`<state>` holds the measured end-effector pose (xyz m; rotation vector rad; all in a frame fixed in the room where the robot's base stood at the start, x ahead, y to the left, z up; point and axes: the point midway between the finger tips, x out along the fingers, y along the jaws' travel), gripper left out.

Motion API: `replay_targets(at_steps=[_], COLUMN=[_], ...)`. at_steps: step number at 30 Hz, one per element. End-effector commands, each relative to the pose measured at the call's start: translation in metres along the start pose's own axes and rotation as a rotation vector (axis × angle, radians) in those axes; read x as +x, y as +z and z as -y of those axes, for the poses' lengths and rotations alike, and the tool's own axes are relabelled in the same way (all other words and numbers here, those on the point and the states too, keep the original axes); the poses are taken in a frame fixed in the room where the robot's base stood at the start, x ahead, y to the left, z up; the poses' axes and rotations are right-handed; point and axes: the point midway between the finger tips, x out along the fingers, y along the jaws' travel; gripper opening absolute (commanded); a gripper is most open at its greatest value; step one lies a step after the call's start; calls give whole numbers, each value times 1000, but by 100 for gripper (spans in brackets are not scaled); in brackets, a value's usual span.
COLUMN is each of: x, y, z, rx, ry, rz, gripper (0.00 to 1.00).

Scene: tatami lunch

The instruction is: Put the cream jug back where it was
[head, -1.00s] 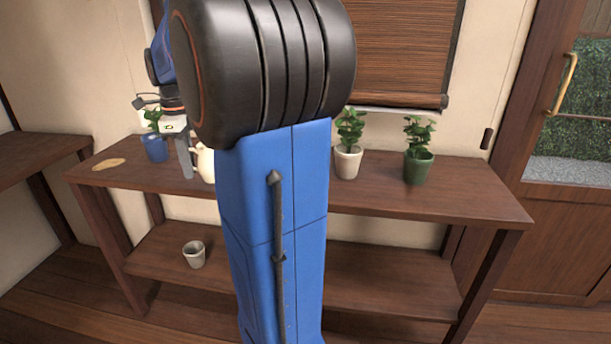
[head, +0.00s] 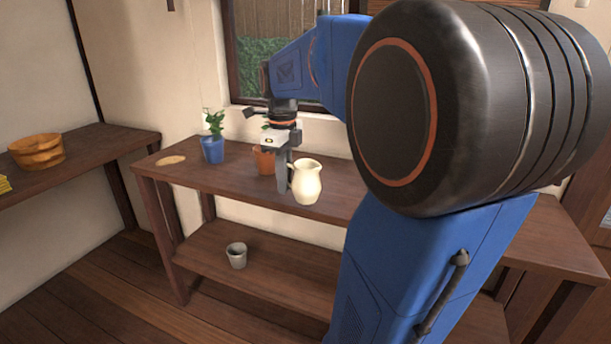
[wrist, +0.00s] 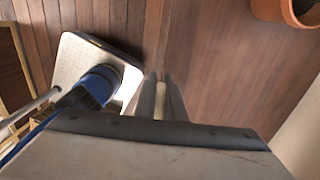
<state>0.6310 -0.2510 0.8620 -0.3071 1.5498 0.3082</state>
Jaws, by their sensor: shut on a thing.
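The cream jug (head: 307,184) is upright at the front part of the long wooden table (head: 340,190) in the head view. My gripper (head: 284,185) points down at the jug's left side, and its fingers are shut on the jug. In the wrist view the fingers (wrist: 160,84) close around a narrow cream strip, and the rest of the jug is hidden. I cannot tell whether the jug's base touches the table or hangs just above it.
A terracotta pot (head: 264,160) stands just behind my gripper. A blue pot with a plant (head: 213,150) and a flat tan disc (head: 171,160) are farther left. A grey cup (head: 237,256) is on the lower shelf. A wooden bowl (head: 37,151) sits on the left side table.

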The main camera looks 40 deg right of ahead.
Motion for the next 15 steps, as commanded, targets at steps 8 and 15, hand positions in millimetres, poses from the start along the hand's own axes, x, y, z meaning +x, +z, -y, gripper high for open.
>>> replay_targets(at_steps=[8,15], x=[0,0], y=[0,0], z=[60,101], rx=[4,2], ry=[0,0], rz=[0,0], gripper=[0,0])
